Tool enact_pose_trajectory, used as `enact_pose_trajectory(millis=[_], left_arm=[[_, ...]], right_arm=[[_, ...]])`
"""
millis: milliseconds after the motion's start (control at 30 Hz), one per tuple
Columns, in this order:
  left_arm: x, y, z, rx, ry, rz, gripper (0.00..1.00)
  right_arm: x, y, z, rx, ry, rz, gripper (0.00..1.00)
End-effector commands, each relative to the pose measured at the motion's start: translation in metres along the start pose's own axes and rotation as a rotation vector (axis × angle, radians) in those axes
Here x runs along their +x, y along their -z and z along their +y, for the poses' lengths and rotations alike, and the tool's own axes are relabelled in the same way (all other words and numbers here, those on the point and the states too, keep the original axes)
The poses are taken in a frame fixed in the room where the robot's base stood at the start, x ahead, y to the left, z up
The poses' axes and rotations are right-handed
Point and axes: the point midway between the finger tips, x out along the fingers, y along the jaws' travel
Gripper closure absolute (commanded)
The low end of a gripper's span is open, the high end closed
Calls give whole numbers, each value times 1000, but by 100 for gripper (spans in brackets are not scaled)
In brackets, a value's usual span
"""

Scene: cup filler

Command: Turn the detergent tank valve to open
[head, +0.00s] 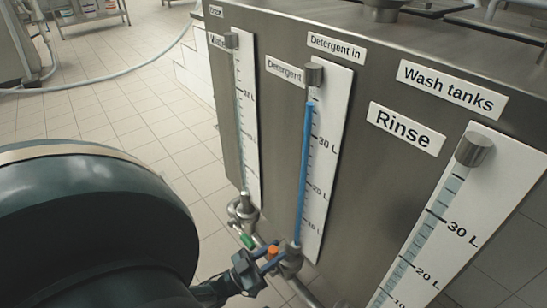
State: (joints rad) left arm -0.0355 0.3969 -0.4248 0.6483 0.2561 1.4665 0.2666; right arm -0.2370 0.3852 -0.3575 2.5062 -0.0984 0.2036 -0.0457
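The detergent tank gauge (329,155) is a white scale on the steel tank wall, with a blue-filled tube and a label reading "Detergent" (285,72). At its foot is a metal valve (291,262) with an orange piece (272,252) on its left side. My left gripper (268,260) reaches in from the lower left. My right gripper is not in view.
A second valve with a green piece (247,241) sits just left, under the water gauge (245,115). The rinse gauge (450,225) stands at the right, near the "Wash tanks" label (452,89). Pale tiled floor (130,120) lies open at left, crossed by a hose (130,72).

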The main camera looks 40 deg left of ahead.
Motion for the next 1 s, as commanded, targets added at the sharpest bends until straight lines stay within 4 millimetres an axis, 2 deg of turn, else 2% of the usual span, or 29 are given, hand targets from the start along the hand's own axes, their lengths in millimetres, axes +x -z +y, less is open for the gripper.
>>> enact_pose_trajectory(millis=[33, 233, 533, 667, 867, 1000], left_arm=[[-1, 0, -2, 3, 3, -3, 70], [-1, 0, -1, 4, 0, -2, 54], [-4, 0, 0, 4, -1, -2, 54], [-20, -1, -1, 5, 1, -5, 54], [-54, -1, -1, 5, 2, -4, 54], [-62, -1, -2, 8, 2, -2, 54]], right_arm=[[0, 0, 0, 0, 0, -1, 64], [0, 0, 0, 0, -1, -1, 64], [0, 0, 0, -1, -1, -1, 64], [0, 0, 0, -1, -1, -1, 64], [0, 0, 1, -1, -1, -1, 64], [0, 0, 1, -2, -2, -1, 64]])
